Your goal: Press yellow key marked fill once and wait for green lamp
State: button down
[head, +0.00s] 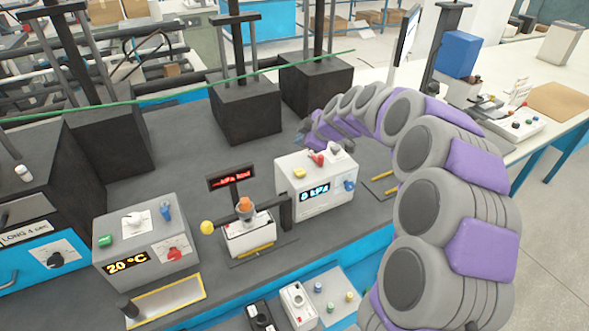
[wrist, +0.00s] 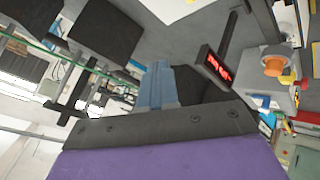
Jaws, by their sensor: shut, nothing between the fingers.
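A yellow key (head: 299,173) sits on top of a white box (head: 318,199) whose front display reads about 0 kPa. Its marking is too small to read. A red knob and a blue knob are on the same box. A small black sign (head: 232,177) with red lit text, seemingly about kPa, stands to its left; it also shows in the wrist view (wrist: 218,66). I see no lit green lamp. My gripper (head: 304,133) is above and behind the white box, apart from the key. In the wrist view its blue-grey fingers (wrist: 158,86) are together and empty.
A white device with an orange cap (head: 245,204) stands in front of the sign, with a yellow ball (head: 208,227) beside it. A grey box (head: 150,243) reading 20 °C is at left. Dark blocks with posts (head: 245,109) line the back.

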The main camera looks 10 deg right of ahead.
jog(key=shift+w, duration=0.4)
jog(key=shift+f, duration=0.1)
jog(key=b, duration=0.2)
send_over(301, 173)
notch_tip(301, 173, down, 8)
jog(key=shift+r, duration=0.25)
jog(key=shift+f+b, duration=0.45)
jog(key=shift+f, duration=0.15)
